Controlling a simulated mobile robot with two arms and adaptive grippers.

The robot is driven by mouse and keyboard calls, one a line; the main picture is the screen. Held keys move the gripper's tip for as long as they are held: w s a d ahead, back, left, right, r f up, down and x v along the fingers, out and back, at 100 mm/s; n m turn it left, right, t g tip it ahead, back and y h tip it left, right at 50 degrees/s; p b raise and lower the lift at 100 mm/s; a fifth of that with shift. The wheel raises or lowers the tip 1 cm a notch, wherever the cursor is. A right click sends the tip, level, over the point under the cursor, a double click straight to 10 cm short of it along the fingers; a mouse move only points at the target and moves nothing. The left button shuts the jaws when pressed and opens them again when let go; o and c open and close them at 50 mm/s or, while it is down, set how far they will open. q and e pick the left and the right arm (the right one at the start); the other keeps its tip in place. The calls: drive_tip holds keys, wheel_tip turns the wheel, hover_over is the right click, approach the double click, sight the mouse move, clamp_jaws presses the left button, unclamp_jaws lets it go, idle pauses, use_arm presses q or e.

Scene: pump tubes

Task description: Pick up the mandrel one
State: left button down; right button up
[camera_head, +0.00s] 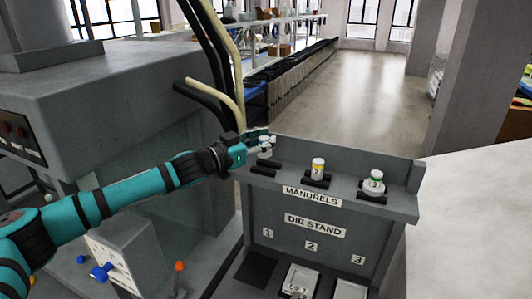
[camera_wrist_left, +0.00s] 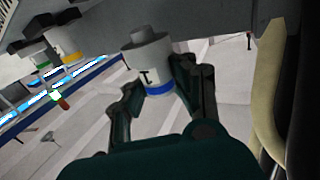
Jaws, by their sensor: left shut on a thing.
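Mandrel one is a pale grey stepped cylinder with a dark "1" mark and a blue band; it shows in the left wrist view (camera_wrist_left: 150,65). In the head view the mandrel (camera_head: 265,152) is partly hidden by my gripper, above the left end of the mandrel shelf. My left gripper (camera_head: 262,142) is shut on it, with the fingers on both sides, also in the left wrist view (camera_wrist_left: 158,90). I cannot tell whether the mandrel touches its holder. My right gripper is not in view.
A yellow-banded mandrel (camera_head: 318,168) and a green-banded mandrel (camera_head: 376,182) stand on the shelf to the right. The die stand (camera_head: 320,232) is below. Black and cream hoses (camera_head: 222,60) hang close behind my left gripper. A grey machine (camera_head: 120,90) stands left.

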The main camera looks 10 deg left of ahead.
use_arm(q)
drive_tip(key=s+a+b, duration=0.3)
drive_tip(key=s+b, duration=0.4)
drive_tip(key=s, duration=1)
drive_tip(key=shift+a+f, duration=0.2)
drive_tip(key=shift+f, duration=0.05)
drive_tip(key=c, duration=2)
unclamp_jaws()
drive_tip(key=shift+s, duration=0.1)
drive_tip(key=o, duration=1.6)
